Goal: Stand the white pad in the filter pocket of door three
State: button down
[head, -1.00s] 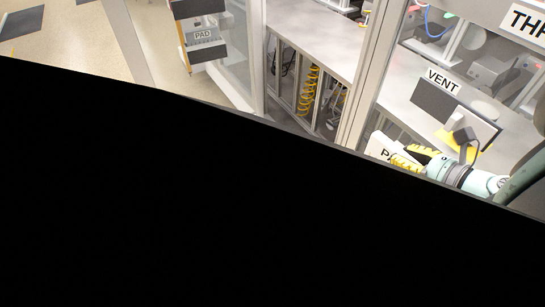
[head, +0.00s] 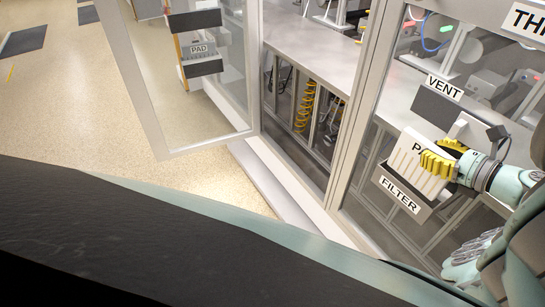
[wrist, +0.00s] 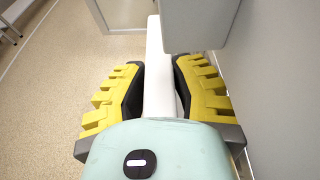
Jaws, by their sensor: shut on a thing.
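The white pad (head: 407,158), ribbed and lettered, is held by my gripper (head: 445,163) at the glass door on the right. My gripper's yellow fingers are shut on the pad's right side. In the wrist view the pad (wrist: 159,75) shows as a narrow white edge between the two fingers (wrist: 160,88). The filter pocket (head: 421,213), a dark box with a white FILTER label, is on the door just below the pad. The pad's lower edge meets the pocket's rim in the head view; I cannot tell how far it is inside.
A dark VENT panel (head: 436,108) is on the door above the pad. A grey box (wrist: 200,24) is close beside the pad in the wrist view.

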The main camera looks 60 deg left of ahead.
aim_at(424, 174)
jog(key=shift+m+h, duration=0.3)
jog(key=shift+h, duration=0.3)
jog(key=f, duration=0.6)
jog(key=shift+s+d, duration=0.35)
jog(key=shift+s, duration=0.05)
jog(key=c, duration=1)
grip_release()
jog(key=shift+s+a+f+g, duration=0.3)
jog(key=shift+s+a, duration=0.25)
jog(key=shift+s, duration=0.2)
jog(key=shift+s+a+r, duration=0.1)
jog(key=shift+s+a, duration=0.05)
jog(key=shift+w+d+r, duration=0.3)
jog(key=shift+w+r, duration=0.15)
jog(key=shift+w, duration=0.2)
jog(key=shift+d+r, duration=0.2)
jog(key=shift+d, duration=0.15)
jog(key=d, duration=1.2)
jog(key=shift+s+d+r, duration=0.15)
jog(key=shift+d+r, duration=0.05)
jog(key=shift+d, duration=0.15)
